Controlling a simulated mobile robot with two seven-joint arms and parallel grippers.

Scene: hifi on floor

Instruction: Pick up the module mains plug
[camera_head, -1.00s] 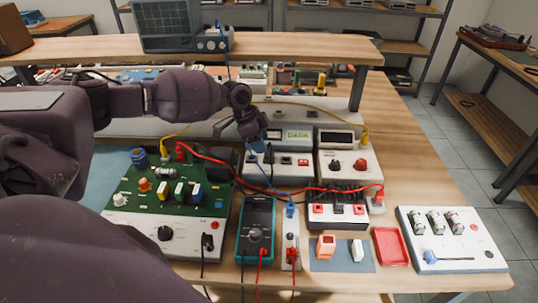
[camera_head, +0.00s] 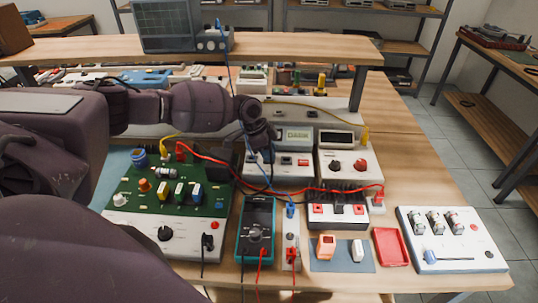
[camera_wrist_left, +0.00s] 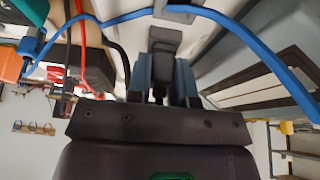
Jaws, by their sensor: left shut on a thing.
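The module mains plug (camera_wrist_left: 164,42) is a dark block on a black lead. In the left wrist view it sits between the two blue fingers of my left gripper (camera_wrist_left: 165,78), which is shut on it. In the head view my left gripper (camera_head: 262,148) is over the white module (camera_head: 285,172) in the middle of the bench, and the plug is mostly hidden there. A pale surface lies close beyond the plug in the wrist view. I cannot tell whether the plug is still in a socket. My right gripper is not in view.
A blue lead (camera_head: 240,115) hangs from the shelf past my left gripper. A red lead (camera_head: 330,188) crosses the modules. The green circuit board (camera_head: 150,192), teal multimeter (camera_head: 256,230), red tray (camera_head: 391,247) and white panel (camera_head: 451,240) crowd the front. The bench shelf (camera_head: 300,45) is behind.

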